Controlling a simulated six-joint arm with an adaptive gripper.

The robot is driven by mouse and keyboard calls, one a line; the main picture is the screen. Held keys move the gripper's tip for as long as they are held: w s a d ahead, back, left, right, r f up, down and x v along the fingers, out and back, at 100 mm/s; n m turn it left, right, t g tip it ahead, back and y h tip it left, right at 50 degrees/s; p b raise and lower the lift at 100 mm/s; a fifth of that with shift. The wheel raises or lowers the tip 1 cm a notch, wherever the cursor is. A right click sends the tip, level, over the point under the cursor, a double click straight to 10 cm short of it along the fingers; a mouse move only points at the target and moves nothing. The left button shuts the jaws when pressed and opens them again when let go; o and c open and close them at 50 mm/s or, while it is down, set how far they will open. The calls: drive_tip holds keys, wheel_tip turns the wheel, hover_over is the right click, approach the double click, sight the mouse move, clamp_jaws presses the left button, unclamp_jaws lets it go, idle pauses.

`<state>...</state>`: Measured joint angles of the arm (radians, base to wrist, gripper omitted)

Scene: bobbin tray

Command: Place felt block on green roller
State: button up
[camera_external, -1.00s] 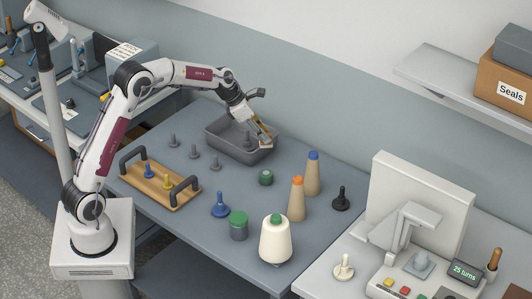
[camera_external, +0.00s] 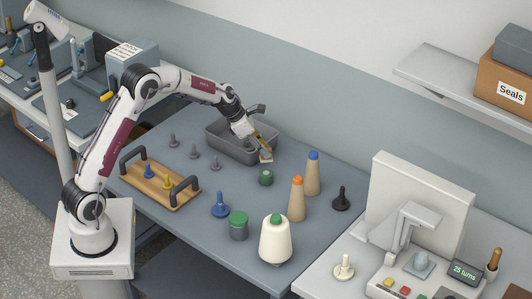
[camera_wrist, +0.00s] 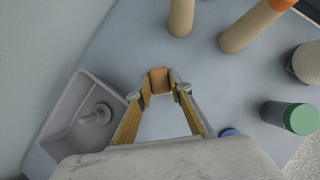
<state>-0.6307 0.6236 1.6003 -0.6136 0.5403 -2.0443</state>
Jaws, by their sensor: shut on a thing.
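My gripper (camera_external: 264,152) is shut on a small tan-brown felt block (camera_wrist: 159,80), which sits between the two fingertips in the wrist view. In the external view the fingertips are low at the right end of the grey bin, and the block is hard to make out there. A short green roller (camera_external: 266,178) stands on the table just below the gripper in the picture, apart from it. I cannot make out the roller in the wrist view.
The grey bin (camera_external: 214,140) holds a grey peg. Two tan cones with blue (camera_external: 313,175) and orange (camera_external: 297,200) tops stand right of the roller. A green-lidded can (camera_external: 238,228), a blue peg (camera_external: 220,207) and a cream cone (camera_external: 275,242) stand nearer the front.

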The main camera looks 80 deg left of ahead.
sight(264, 160)
drive_tip(key=shift+f, duration=0.9)
drive_tip(key=shift+f, duration=0.1)
drive_tip(key=shift+f, duration=1.75)
drive_tip(key=shift+f, duration=0.1)
drive_tip(key=o, duration=0.9)
drive_tip(key=shift+o, duration=0.2)
drive_tip(key=v, duration=1.2)
